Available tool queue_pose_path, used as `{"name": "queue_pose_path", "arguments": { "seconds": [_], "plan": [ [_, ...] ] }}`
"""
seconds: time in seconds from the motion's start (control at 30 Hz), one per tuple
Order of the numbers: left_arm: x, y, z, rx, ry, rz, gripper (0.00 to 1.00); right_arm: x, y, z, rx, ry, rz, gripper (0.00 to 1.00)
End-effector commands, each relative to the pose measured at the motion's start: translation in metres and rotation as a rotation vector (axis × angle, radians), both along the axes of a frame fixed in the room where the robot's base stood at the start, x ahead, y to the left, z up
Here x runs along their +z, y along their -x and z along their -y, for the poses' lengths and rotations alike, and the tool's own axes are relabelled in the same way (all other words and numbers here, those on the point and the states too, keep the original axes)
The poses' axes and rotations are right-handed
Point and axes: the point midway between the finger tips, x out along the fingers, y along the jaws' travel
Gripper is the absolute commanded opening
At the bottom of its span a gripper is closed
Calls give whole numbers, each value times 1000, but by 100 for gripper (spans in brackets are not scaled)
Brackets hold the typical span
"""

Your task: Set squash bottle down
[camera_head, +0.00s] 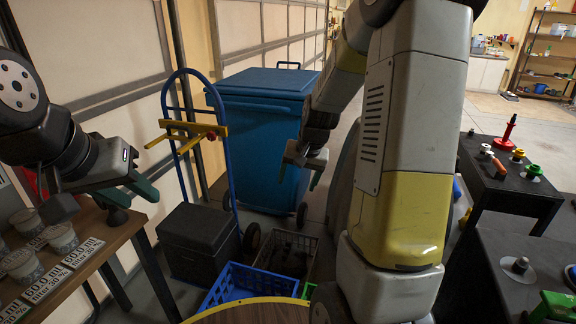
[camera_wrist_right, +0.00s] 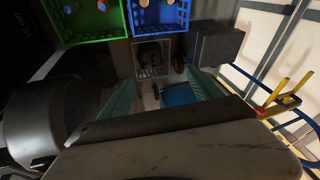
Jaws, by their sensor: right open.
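I cannot make out a squash bottle for certain in either view. My right gripper (camera_head: 302,167) is open and empty in front of the large blue bin (camera_head: 262,105) in the head view. In the right wrist view its green fingers stand wide apart (camera_wrist_right: 162,92), with only floor and a blue surface between them. My left gripper (camera_head: 132,194) is at the left, over the edge of the wooden table (camera_head: 118,232). Its green fingers show in part, and I cannot tell how far apart they are or whether they hold anything.
Cups (camera_head: 62,238) and labels stand on the wooden table. A blue hand truck (camera_head: 228,150), black box (camera_head: 200,240) and blue crate (camera_head: 250,285) stand ahead. In the right wrist view, a green crate (camera_wrist_right: 85,28) holds small round-topped items. A dark table (camera_head: 520,190) is at right.

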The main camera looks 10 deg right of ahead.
Motion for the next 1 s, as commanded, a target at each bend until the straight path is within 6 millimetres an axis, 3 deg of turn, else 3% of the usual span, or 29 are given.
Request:
{"name": "queue_pose_path", "arguments": {
  "seconds": [0.03,0.2,0.4,0.53,0.7,1.0],
  "plan": [
    [0,0,0,0,0,0,36,31,14,-7,33,4,34,74],
    [0,0,0,0,0,0,36,101,71,-30,147,21,108,74],
    [0,0,0,0,0,0,36,153,150,-49,273,54,194,74],
    [0,0,0,0,0,0,36,167,191,-56,337,77,237,74],
    [0,0,0,0,0,0,36,172,220,-59,380,94,266,74],
    [0,0,0,0,0,0,36,172,226,-60,389,98,270,74]
  ]
}}
